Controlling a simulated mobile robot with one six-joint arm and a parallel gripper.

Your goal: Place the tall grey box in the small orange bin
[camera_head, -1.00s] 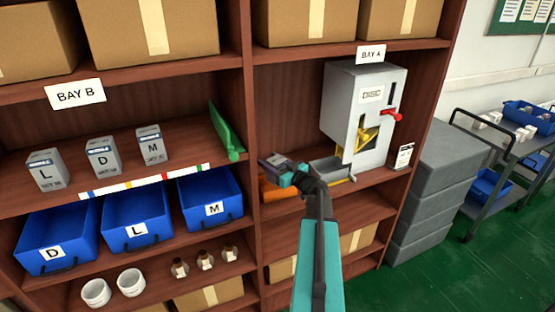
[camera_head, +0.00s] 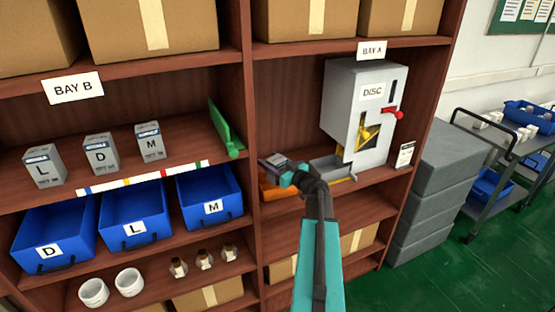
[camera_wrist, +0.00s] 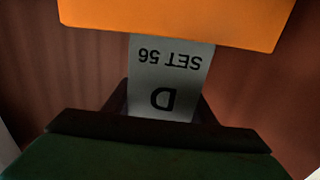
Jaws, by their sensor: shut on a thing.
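My gripper (camera_head: 282,173) is shut on a grey box (camera_head: 272,160) in the right bay. In the wrist view the box (camera_wrist: 162,85) sits between the fingers (camera_wrist: 160,108), its label "D" and "SET 56" upside down. The small orange bin (camera_head: 267,190) is on the shelf, just below and behind my gripper in the head view. In the wrist view an orange wall of the bin (camera_wrist: 175,18) covers the box's far end. I cannot tell whether that end is inside the bin or touches it.
A grey dispenser (camera_head: 345,105) with a red lever and a tray stands to the right on the same shelf. A shelf divider (camera_head: 245,120) and a green panel (camera_head: 225,130) are to the left. Grey boxes L (camera_head: 44,166), D (camera_head: 100,153) and M (camera_head: 149,141) stand in the left bay.

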